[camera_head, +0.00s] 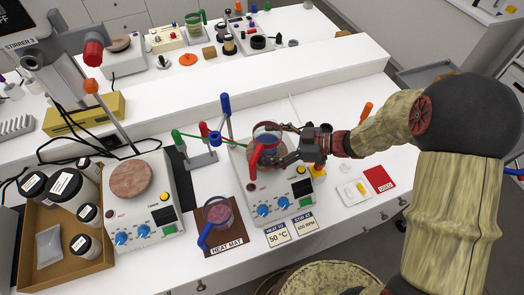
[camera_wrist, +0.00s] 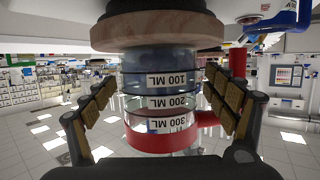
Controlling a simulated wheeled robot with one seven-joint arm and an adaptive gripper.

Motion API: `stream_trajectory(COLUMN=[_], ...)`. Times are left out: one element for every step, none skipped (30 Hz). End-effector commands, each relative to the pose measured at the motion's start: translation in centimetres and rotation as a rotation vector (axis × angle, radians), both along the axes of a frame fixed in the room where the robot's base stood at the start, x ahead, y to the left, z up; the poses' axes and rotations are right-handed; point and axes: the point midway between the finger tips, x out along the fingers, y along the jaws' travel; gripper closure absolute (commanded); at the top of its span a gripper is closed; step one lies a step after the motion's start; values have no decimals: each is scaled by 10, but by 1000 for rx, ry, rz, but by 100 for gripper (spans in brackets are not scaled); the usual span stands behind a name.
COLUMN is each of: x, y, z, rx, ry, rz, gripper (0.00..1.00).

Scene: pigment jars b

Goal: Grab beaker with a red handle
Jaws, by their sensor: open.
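The beaker with the red handle (camera_head: 267,133) stands on the round plate of the right hotplate stirrer (camera_head: 284,204). Its red handle (camera_head: 255,163) faces the front left. In the wrist view the beaker (camera_wrist: 158,85) appears upside down, with volume labels, a red band and the red handle (camera_wrist: 208,119) at the right. My gripper (camera_head: 285,152) reaches in from the right at beaker height. In the wrist view my gripper's padded fingers (camera_wrist: 165,92) lie on both sides of the beaker, with gaps visible; it is open.
A blue-handled beaker (camera_head: 219,214) stands on the heat mat (camera_head: 226,241) at front. A stand with coloured-tipped rods (camera_head: 198,150) is just left of the stirrer. Another stirrer (camera_head: 139,211) and a box of jars (camera_head: 47,258) are further left. A white bench ledge (camera_head: 300,72) runs behind.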

Motion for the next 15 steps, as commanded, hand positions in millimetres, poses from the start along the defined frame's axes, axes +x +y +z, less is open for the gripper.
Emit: stream_trajectory(x=[0,1,1,1,1,1,1,1,1,1,1,1,1,1,1], y=[4,5,6,6,6,6,6,6,6,6,6,6,6,6,5], z=[-1,-2,-2,-2,-1,-1,-1,-1,-1,-1,-1,-1,-1,-1,-1], rx=[0,0,0,0,0,0,0,0,0,0,0,0,0,0,0], ry=[0,0,0,0,-1,-1,-1,-1,-1,-1,-1,-1,-1,-1,-1], rz=[0,0,-1,-1,-2,-2,-2,-2,-2,-2,-2,-2,-2,-2,-2], gripper=[14,14,14,14,14,14,14,14,14,16,18,20,22,23,26])
